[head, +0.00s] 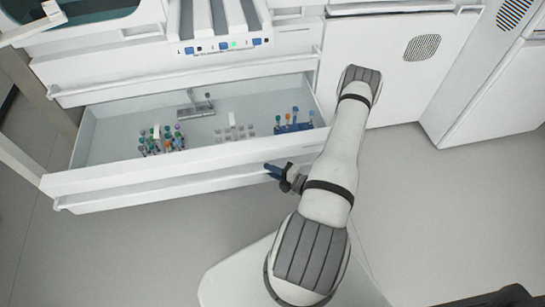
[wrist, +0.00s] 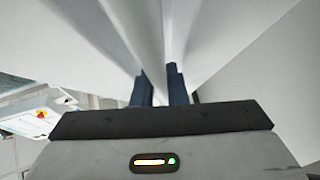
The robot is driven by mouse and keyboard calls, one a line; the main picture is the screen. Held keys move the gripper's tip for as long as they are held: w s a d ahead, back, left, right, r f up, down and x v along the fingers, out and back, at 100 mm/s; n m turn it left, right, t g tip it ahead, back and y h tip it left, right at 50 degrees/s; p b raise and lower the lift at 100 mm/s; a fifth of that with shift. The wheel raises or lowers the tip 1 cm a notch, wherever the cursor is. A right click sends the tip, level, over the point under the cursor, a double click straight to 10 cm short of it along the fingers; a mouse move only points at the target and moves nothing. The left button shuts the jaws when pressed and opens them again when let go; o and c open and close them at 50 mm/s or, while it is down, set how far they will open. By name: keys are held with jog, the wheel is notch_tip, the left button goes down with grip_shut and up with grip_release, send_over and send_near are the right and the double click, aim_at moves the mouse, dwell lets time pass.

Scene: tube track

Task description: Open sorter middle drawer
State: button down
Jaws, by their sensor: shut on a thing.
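The sorter's drawer (head: 200,165) is pulled well out, and its inside shows from above. A handle lip (head: 165,193) runs along the bottom of its white front. My gripper (head: 277,171) is at the right end of this lip, its dark blue fingers shut on it. In the wrist view my two fingers (wrist: 160,88) close around the white lip, which runs away between them. The part of the lip between the fingertips is partly hidden.
Inside the drawer are a rack of capped tubes (head: 163,140), a blue rack (head: 294,122), a pale rack (head: 235,132) and a grey holder (head: 195,110). A closed white cabinet (head: 395,70) stands to the right.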

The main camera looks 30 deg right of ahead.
jog(key=shift+s+a, duration=0.2)
jog(key=shift+s, duration=0.6)
jog(key=shift+s+a, duration=0.2)
jog(key=shift+s, duration=0.6)
jog(key=c, duration=1.7)
grip_release()
jog(key=shift+s, duration=0.1)
jog(key=shift+p+v, duration=0.75)
jog(key=shift+v, duration=3.05)
